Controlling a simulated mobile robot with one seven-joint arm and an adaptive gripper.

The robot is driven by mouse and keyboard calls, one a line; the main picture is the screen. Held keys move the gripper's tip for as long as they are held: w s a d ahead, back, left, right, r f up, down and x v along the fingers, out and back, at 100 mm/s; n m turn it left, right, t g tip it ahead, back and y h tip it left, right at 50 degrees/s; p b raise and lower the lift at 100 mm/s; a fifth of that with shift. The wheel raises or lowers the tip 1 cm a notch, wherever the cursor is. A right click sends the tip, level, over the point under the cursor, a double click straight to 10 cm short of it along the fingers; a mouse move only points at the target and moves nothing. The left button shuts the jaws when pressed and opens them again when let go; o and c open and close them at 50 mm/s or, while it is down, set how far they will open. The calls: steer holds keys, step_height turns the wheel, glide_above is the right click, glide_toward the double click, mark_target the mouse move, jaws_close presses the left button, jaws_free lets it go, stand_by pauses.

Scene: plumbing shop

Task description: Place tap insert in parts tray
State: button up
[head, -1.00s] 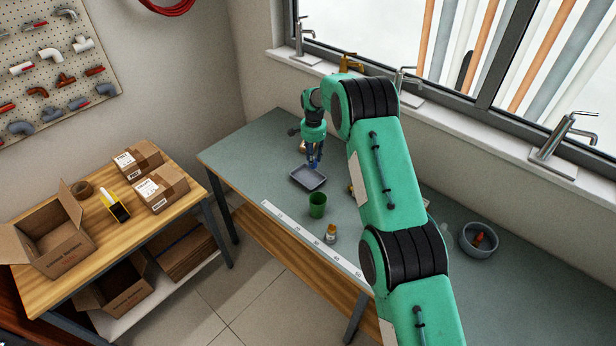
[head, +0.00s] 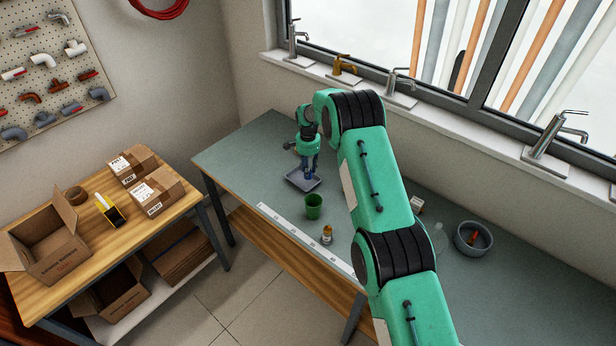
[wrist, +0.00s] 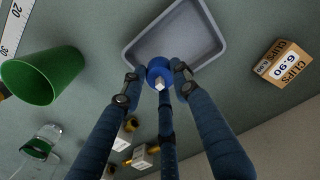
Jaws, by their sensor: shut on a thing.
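My gripper (head: 309,177) is at the grey parts tray (head: 290,181) on the workbench. In the wrist view my gripper's blue fingers (wrist: 157,82) are closed around a round blue piece with a pale square stub, which looks like the tap insert (wrist: 158,68). The insert overlaps the near rim of the tray (wrist: 137,58) in that view; whether it touches the tray I cannot tell. The visible part of the tray is empty. In the head view the fingers hide the insert.
A clips box (wrist: 284,62) lies right of the tray in the wrist view. A grey bowl (head: 460,240) stands farther right.

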steer(key=shift+f, duration=2.05)
steer(key=shift+f, duration=0.2)
steer(key=o, duration=1.2)
steer(key=shift+c, duration=0.2)
steer(key=shift+r, duration=0.2)
step_height(320, 180, up, 10)
steer(key=shift+r+b, duration=0.2)
steer(key=shift+b, duration=0.15)
steer(key=shift+r, duration=0.8)
steer(key=shift+r, duration=0.15)
